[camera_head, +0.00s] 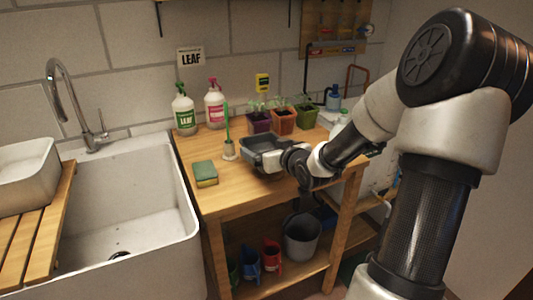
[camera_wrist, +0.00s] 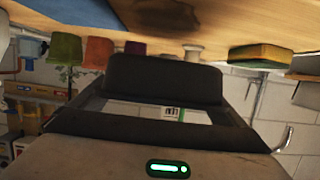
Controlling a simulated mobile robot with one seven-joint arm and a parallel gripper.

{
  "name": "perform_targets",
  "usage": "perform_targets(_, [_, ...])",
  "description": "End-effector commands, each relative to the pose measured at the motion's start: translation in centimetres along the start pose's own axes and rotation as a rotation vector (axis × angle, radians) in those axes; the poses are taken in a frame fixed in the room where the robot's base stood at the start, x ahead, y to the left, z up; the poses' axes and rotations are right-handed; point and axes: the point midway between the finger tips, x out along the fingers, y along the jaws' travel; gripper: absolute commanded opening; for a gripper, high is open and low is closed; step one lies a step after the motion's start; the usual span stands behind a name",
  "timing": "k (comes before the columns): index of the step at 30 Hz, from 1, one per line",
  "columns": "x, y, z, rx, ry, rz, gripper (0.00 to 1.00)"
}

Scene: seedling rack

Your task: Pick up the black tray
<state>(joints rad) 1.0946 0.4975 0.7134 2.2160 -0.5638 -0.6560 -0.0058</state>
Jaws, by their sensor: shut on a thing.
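The black tray (camera_head: 257,142) is a shallow dark rectangular tray over the middle of the wooden bench, just behind my gripper. My gripper (camera_head: 276,158) reaches in from the right and is shut on the near side of the tray. The arm and gripper hide part of the tray's near right end. I cannot tell whether its base touches the bench top. In the wrist view dark shapes fill the middle, and I cannot clearly part tray from fingers there.
A green and yellow sponge (camera_head: 205,173) lies at the left on the bench (camera_head: 238,197). A pale holder (camera_head: 230,151) with a green stick stands left of the tray. Several potted seedlings (camera_head: 283,121) stand behind it. Two spray bottles (camera_head: 184,112) are at the back left.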

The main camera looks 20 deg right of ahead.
Motion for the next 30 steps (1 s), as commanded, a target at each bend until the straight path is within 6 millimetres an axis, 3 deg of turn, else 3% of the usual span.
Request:
perform_targets(3, [-0.5, 0.1, -1.5, -0.002, 0.002, 0.001, 0.7])
perform_targets(12, [-1.1, 0.1, -3.6, 0.0, 0.001, 0.001, 0.7])
perform_targets(30, [-1.3, -0.1, -4.5, 0.0, 0.001, 0.0, 0.7])
